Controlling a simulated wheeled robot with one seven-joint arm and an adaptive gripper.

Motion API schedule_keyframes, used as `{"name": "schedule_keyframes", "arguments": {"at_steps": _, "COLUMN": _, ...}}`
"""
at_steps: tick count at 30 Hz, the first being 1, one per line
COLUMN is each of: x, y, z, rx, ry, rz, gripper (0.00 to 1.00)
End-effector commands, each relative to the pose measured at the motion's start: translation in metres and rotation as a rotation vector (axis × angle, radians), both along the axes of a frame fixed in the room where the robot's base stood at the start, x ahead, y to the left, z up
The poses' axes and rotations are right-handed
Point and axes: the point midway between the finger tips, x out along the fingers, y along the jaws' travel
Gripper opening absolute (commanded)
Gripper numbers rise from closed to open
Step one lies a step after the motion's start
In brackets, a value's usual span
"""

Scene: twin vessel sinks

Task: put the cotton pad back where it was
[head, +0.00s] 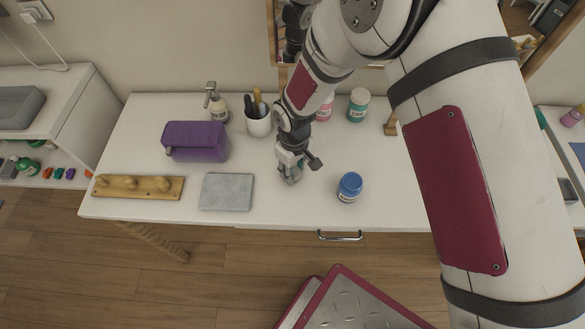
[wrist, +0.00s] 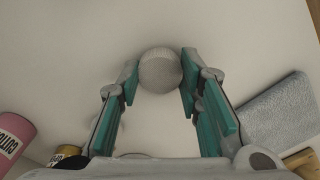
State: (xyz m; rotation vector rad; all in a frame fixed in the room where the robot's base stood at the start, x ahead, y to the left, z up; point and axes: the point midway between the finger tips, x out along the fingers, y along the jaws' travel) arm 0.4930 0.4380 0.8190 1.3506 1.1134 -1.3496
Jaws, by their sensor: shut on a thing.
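The cotton pad (wrist: 160,66) is round, pale grey-white and finely textured. In the wrist view it sits between the two teal-lined fingertips of my gripper (wrist: 159,84), which is shut on it. In the head view my gripper (head: 290,174) points down over the middle of the white counter, between the grey slab and the blue jar. The pad cannot be made out there, and I cannot tell whether it touches the counter.
The grey slab (head: 227,191) lies left of my gripper, with a wooden peg rack (head: 138,187) beyond. A blue jar (head: 349,187) stands right. Behind are a purple box (head: 197,141), a white cup (head: 258,123) with tools, and a green jar (head: 357,105). The counter's front middle is clear.

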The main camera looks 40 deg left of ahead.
Motion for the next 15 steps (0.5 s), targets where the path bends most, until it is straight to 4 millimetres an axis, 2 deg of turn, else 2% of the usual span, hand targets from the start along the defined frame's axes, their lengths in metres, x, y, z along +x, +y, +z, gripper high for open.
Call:
{"name": "schedule_keyframes", "arguments": {"at_steps": 11, "x": 0.0004, "y": 0.0001, "z": -0.0046, "rx": 0.000, "ry": 0.000, "rz": 0.001, "gripper": 0.10}}
{"name": "schedule_keyframes", "arguments": {"at_steps": 12, "x": 0.0005, "y": 0.0001, "z": -0.0052, "rx": 0.000, "ry": -0.001, "rz": 0.000, "gripper": 0.35}}
{"name": "schedule_keyframes", "arguments": {"at_steps": 15, "x": 0.0002, "y": 0.0001, "z": -0.0046, "rx": 0.001, "ry": -0.001, "rz": 0.000, "gripper": 0.53}}
